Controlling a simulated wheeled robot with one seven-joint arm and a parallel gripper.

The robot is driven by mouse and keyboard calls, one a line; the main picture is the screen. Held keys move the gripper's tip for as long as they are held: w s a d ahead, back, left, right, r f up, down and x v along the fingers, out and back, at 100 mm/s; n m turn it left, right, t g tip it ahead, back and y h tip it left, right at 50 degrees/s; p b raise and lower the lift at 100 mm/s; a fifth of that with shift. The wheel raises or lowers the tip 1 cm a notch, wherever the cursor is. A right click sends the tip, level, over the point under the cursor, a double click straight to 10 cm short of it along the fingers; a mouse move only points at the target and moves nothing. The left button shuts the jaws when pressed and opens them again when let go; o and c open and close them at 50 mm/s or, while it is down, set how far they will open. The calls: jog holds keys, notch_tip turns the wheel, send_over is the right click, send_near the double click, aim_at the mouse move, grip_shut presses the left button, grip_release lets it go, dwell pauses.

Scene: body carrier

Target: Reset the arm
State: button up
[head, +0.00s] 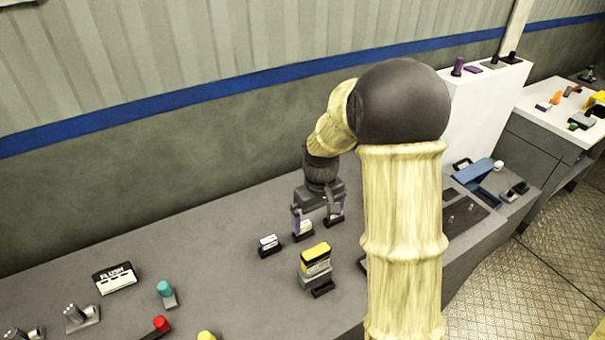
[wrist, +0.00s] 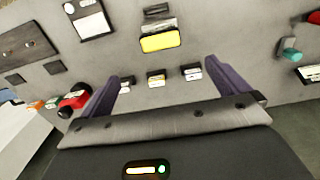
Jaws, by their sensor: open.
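My gripper (head: 316,214) is open and empty, pointing down over the grey console (head: 215,245). It is low over a row of small dark switches with white labels. One switch (head: 269,245) is left of the fingers; another (head: 303,230) is just below the left finger, and a third is by the right finger. I cannot tell whether the fingers touch them. In the wrist view, both purple fingers of my gripper (wrist: 166,82) are spread apart, with the middle switch (wrist: 156,78) showing between them. My pale, bent arm hides part of the console.
A yellow-topped block (head: 316,258) stands close in front of the gripper. A FLUSH panel (head: 115,278), teal knob (head: 165,290) and red knob (head: 161,324) are at left. A blue-handled part (head: 480,172) and a white cabinet (head: 480,110) are right. The wall is behind the console.

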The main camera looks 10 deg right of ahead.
jog(key=s+r+m+t, duration=0.2)
jog(key=s+m, duration=0.1)
jog(key=s, duration=1.1)
jog(key=shift+s+r+m+t+b, duration=0.15)
jog(key=shift+r+m+t+b, duration=0.15)
jog(key=shift+b, duration=0.05)
dwell(0.6)
jog(key=n+g+b, duration=0.1)
jog(key=n+b, duration=0.2)
jog(key=n, duration=0.1)
send_over(313, 250)
jog(key=s, duration=0.2)
jog(key=shift+d+f, duration=0.15)
jog(key=shift+f, duration=0.5)
jog(key=shift+d+f, duration=0.15)
jog(key=shift+f, duration=0.45)
jog(key=f, duration=0.4)
jog(key=w+f, duration=0.1)
jog(key=f, duration=0.7)
jog(key=shift+w+a+f, duration=0.1)
jog(key=shift+w+a, duration=0.15)
